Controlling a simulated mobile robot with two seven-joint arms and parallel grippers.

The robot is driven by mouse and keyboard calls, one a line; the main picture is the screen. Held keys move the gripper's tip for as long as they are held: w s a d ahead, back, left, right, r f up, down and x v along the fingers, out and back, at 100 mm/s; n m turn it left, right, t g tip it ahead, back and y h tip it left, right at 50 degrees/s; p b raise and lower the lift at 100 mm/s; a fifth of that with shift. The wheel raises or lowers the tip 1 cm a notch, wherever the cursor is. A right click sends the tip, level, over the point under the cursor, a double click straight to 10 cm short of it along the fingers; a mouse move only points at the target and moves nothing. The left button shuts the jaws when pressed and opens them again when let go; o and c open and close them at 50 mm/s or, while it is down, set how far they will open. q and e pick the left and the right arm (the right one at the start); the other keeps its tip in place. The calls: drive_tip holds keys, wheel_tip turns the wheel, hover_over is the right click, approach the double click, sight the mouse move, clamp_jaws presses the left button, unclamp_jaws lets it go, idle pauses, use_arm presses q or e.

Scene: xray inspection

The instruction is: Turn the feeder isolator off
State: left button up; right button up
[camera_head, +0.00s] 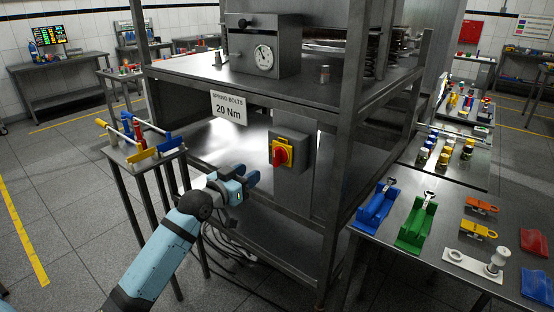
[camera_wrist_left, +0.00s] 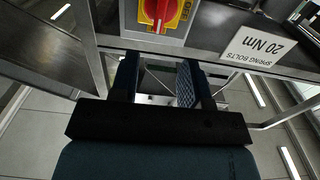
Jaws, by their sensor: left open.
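The feeder isolator is a grey box (camera_head: 289,148) with a yellow plate and a red rotary knob (camera_head: 282,155), fixed to an upright of the steel frame. The red knob also shows at the top of the left wrist view (camera_wrist_left: 160,8), upside down and partly cut off. My left gripper (camera_head: 250,177) is open and empty, to the left of the isolator and a little lower, apart from it. In the left wrist view its two fingers (camera_wrist_left: 160,85) stand apart, with nothing between them. My right gripper is in neither view.
A sign reading "SPRING BOLTS 20 Nm" (camera_head: 229,107) hangs left of the isolator. A small stand (camera_head: 150,158) with coloured-handled tools is at the left. A bench (camera_head: 385,238) with blue and green holders is at the right. Steel frame legs stand close beside the isolator.

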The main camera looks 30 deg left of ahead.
sight(274, 157)
use_arm(q)
drive_tip(key=w, duration=0.7)
drive_tip(key=w+d, duration=0.1)
drive_tip(key=w, duration=0.3)
clamp_jaws()
